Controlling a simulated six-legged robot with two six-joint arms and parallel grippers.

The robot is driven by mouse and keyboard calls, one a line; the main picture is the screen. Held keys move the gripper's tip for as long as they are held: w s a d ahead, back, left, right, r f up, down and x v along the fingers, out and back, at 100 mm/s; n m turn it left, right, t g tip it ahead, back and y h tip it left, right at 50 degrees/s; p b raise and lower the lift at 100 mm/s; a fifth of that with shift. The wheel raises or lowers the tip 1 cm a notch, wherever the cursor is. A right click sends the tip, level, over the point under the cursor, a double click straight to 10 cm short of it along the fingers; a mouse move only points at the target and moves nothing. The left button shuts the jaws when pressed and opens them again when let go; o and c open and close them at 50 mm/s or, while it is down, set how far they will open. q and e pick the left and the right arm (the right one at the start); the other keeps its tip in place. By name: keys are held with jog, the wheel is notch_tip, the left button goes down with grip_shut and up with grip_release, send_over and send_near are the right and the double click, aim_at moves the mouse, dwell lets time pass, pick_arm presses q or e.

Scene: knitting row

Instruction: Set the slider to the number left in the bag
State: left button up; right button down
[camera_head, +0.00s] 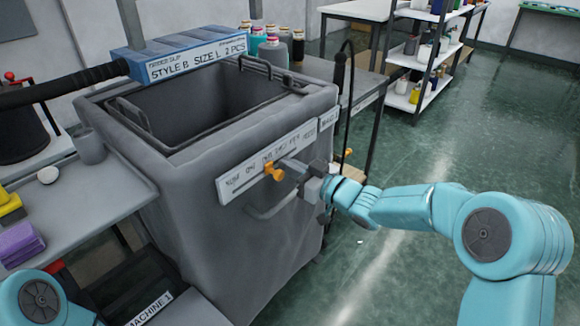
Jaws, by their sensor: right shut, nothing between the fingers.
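A large grey bag (190,215) stands open at the top in the middle. A white scale plate (236,184) with small dark markings runs across its front; I cannot read the markings. An orange slider (274,171) sits on the plate, around its middle. My right gripper (287,166) is shut with nothing between its fingers. Its tips are close to the slider's right side; I cannot tell if they touch it. The bag's inside (215,105) looks dark grey, and its floor is hidden. My left gripper is out of the picture; only part of my left arm shows at the lower left.
A blue block sign (190,57) above the bag reads "STYLE B SIZE L 2 PCS". A grey handle (272,208) sticks out below the plate. A grey table (105,195) is at left. The floor at right is clear.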

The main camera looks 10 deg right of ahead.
jog(key=shift+w+d, duration=0.2)
jog(key=shift+d, duration=0.1)
jog(key=v, duration=0.8)
dwell(0.3)
jog(key=s+a+f+m+g+h, duration=0.1)
jog(key=s+a+f+m, duration=0.1)
jog(key=f, duration=0.5)
jog(key=s+a+f+m+g+h, duration=0.1)
jog(key=s+a+f+m+g, duration=0.1)
jog(key=f, duration=0.6)
jog(key=s+a+f+m+g+h, duration=0.1)
jog(key=s+a+f+m, duration=0.15)
jog(key=f, duration=0.45)
jog(key=s+f+m+g+h, duration=0.2)
jog(key=s+f+g, duration=0.1)
jog(key=s+f, duration=0.55)
jog(key=s+f+m+g+h, duration=0.1)
jog(key=s+f+g, duration=0.2)
jog(key=s, duration=0.4)
jog(key=s+f+m+g+h, duration=0.1)
jog(key=s+f+g, duration=0.25)
jog(key=s, duration=0.45)
notch_tip(320, 180, up, 16)
jog(key=p, duration=1.6)
jog(key=shift+d+r+n, duration=0.15)
jog(key=shift+r+n, duration=0.1)
jog(key=shift+n, duration=0.2)
